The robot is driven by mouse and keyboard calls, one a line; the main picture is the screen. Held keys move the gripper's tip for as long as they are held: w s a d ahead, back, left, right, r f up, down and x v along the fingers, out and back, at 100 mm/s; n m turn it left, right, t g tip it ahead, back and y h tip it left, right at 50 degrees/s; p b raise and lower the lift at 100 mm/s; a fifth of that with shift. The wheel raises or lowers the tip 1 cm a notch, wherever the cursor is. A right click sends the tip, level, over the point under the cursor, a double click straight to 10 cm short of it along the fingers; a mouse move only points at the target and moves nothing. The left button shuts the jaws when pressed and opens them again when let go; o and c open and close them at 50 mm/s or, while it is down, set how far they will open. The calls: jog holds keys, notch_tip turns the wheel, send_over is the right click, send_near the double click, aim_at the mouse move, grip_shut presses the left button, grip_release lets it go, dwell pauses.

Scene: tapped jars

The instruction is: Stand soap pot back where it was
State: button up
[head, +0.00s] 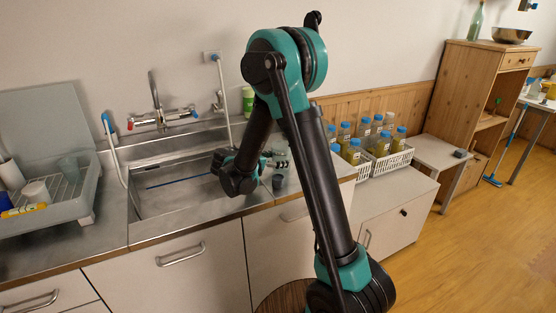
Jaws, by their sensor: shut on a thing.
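My gripper (281,161) is low over the right side of the sink, just behind the front counter edge. It is shut, but the fingers are small and partly hidden by my own arm. A small dark grey pot (278,182), which looks like the soap pot, is right at the fingertips, at the right end of the sink. It looks upright; I cannot tell whether its base touches the surface.
The sink basin (160,200) has a tap (157,110) behind it. A dish rack (75,200) stands left. A green container (248,102) stands by the wall. White crates (388,163) with several blue-lidded jars are to the right. A low white table (437,153) is beyond.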

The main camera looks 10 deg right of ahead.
jog(key=shift+f, duration=0.6)
dwell(0.5)
jog(key=o, duration=1.3)
jog(key=shift+a, duration=0.1)
jog(key=shift+v, duration=3.9)
jog(key=shift+s, duration=0.1)
jog(key=v, duration=1.2)
